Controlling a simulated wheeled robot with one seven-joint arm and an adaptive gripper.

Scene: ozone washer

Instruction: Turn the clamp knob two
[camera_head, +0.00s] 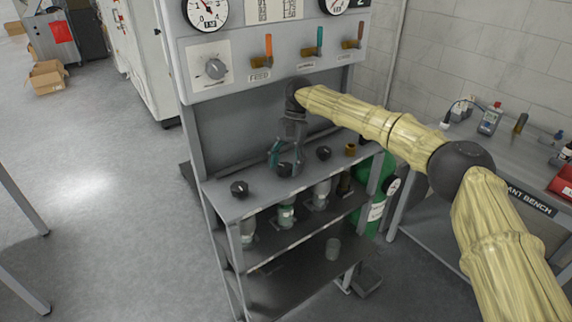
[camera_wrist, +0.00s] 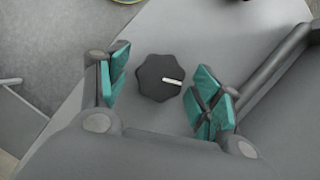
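Three black knobs stand in a row on the grey shelf (camera_head: 222,207) of the panel stand: a left one (camera_head: 239,188), a middle one (camera_head: 284,169) and a right one (camera_head: 323,153). No number shows on them, so I cannot read which is clamp knob two. My gripper (camera_head: 285,157) points down over the middle knob. In the wrist view this lobed knob (camera_wrist: 156,77) has a white pointer line towards the right. My gripper (camera_wrist: 162,83) is open, with teal pads on either side of the knob and gaps between.
Bottles (camera_head: 286,213) hang or stand below the shelf. Above are a panel dial (camera_head: 215,69), coloured levers (camera_head: 319,41) and gauges (camera_head: 205,12). A brass fitting (camera_head: 351,150) is right of the knobs. A bench (camera_head: 460,150) with tools stands at right.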

